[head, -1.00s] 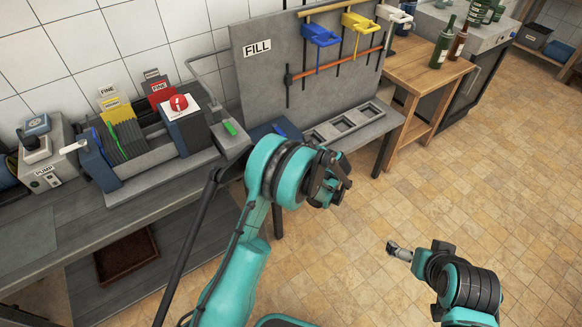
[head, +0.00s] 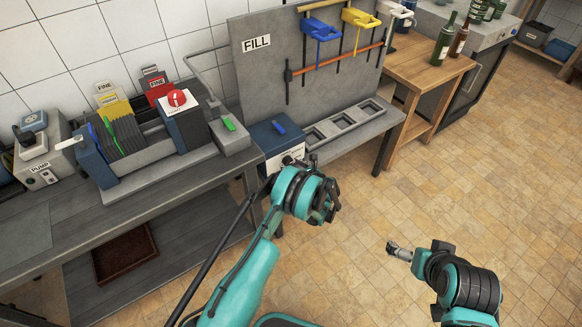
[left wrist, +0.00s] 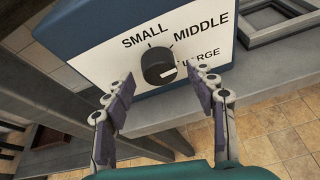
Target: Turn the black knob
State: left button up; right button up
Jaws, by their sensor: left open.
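The black knob (left wrist: 158,67) is on the white front panel of a blue box (left wrist: 185,20). The labels SMALL, MIDDLE and a third, partly covered one surround it. Its white mark points right, towards the third label. My left gripper (left wrist: 160,76) is open, with one finger on each side of the knob; I cannot tell whether they touch it. In the head view the blue box (head: 262,136) stands on the bench under the FILL board, with my left arm in front of its panel. My right gripper (head: 399,250) is over the floor at the lower right, its jaws unclear.
A grey tray with square openings (head: 340,127) lies right of the box. On the left are a red-knobbed unit (head: 186,125), a slotted holder (head: 150,165) and a PUMP box (head: 40,160). A wooden table (head: 425,70) stands at right. The floor there is clear.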

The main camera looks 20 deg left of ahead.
pick_arm(q)
jog(key=shift+w+a+f, duration=0.15)
jog(key=shift+w+a, duration=0.05)
jog(key=shift+a, duration=0.05)
jog(key=c, duration=1.2)
jog(key=n+t+h, duration=0.1)
jog(key=n, duration=0.1)
jog(key=shift+s+a+n, duration=0.1)
jog(key=shift+n, duration=0.2)
jog(key=shift+n+t+h, duration=0.4)
jog(key=shift+n+t, duration=0.5)
jog(key=shift+n, duration=0.2)
